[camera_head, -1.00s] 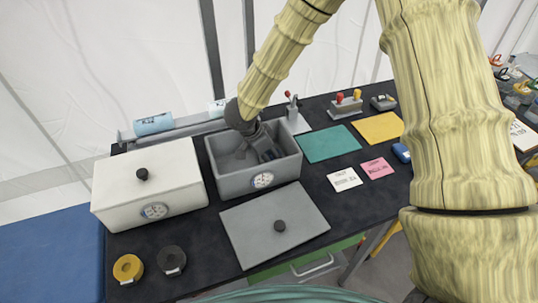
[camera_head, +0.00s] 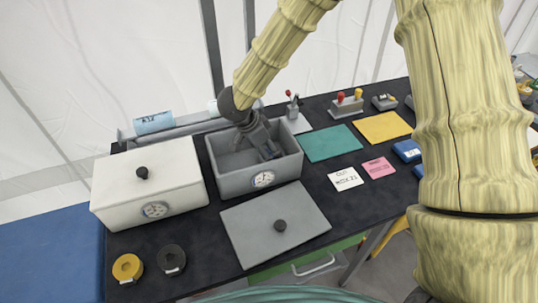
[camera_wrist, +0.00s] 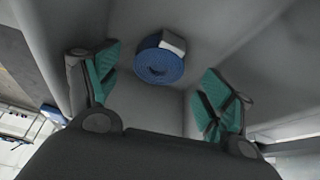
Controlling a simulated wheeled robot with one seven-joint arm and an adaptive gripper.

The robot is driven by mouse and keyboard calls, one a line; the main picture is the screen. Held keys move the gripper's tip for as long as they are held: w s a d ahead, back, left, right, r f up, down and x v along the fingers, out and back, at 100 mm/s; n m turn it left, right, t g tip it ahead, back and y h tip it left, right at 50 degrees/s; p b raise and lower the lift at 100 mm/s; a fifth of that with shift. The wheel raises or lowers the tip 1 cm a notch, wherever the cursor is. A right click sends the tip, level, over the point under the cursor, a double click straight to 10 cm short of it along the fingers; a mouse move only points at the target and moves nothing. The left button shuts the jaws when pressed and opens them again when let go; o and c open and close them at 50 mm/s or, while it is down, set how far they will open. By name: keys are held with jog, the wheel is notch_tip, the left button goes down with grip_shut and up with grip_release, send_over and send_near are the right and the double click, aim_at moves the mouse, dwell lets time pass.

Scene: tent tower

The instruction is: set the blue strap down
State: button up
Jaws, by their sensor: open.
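The blue strap (camera_wrist: 160,62) is a rolled blue coil with a pale tag, lying inside the grey box (camera_head: 228,182). It shows in the wrist view, between and beyond my fingertips, touching neither. In the head view I cannot make out the strap. My gripper (camera_wrist: 158,85) has its two teal-padded fingers spread apart and empty. In the head view my gripper (camera_head: 268,150) is over the open box, its fingertips near the box's right inner side.
A white lidded box (camera_head: 125,195) stands left of the grey box. A grey lid (camera_head: 255,235) lies in front. Yellow (camera_head: 127,267) and dark (camera_head: 171,259) rolls lie front left. Teal (camera_head: 330,143) and yellow (camera_head: 382,127) mats lie to the right, with white (camera_head: 345,179) and pink (camera_head: 378,167) cards.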

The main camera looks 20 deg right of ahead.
jog(key=b+v, duration=0.1)
jog(key=v, duration=0.7)
